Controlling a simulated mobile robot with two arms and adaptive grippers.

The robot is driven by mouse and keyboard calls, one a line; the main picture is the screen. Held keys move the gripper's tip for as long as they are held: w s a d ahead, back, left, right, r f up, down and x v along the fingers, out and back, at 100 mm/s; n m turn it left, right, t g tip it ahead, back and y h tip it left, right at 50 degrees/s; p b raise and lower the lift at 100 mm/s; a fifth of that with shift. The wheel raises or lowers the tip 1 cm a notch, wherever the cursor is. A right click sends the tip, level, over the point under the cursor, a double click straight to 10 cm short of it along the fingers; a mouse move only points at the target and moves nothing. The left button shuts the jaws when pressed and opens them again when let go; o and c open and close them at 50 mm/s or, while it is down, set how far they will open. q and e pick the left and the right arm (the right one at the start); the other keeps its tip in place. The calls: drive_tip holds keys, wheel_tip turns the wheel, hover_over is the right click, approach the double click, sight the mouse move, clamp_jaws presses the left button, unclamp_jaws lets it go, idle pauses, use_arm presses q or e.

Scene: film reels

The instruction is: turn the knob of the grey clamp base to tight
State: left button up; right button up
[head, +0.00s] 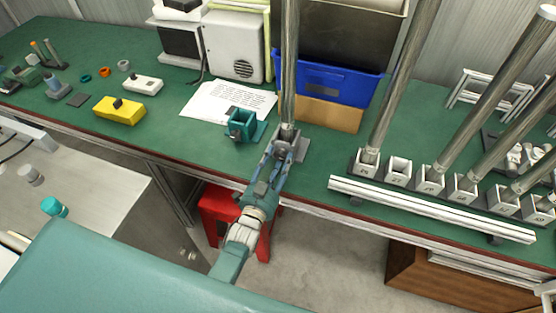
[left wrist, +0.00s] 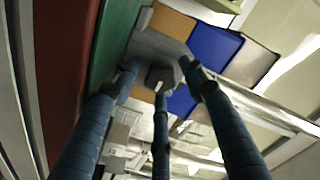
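The grey clamp base (head: 301,150) stands near the front edge of the green bench, with a tall metal pole (head: 290,70) upright in it. My left gripper (head: 284,150) is at its front and hides part of it, including the knob in the head view. In the left wrist view, the dark knob (left wrist: 160,77) sits in front of the grey base (left wrist: 155,45). The three fingers of my left gripper (left wrist: 160,82) are spread around the knob, with small gaps seeming to show at the sides. I cannot tell the knob's setting. My right gripper is not in view.
A teal clamp base (head: 242,124) stands just left of the grey one. A blue bin (head: 335,83) and a cardboard piece (head: 330,114) are behind. A white rail (head: 430,208) and a row of white clamp bases with poles are to the right. A red stool (head: 217,205) is below.

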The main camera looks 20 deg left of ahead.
use_arm(q)
drive_tip(key=shift+a+f, duration=0.1)
drive_tip(key=shift+f, duration=0.15)
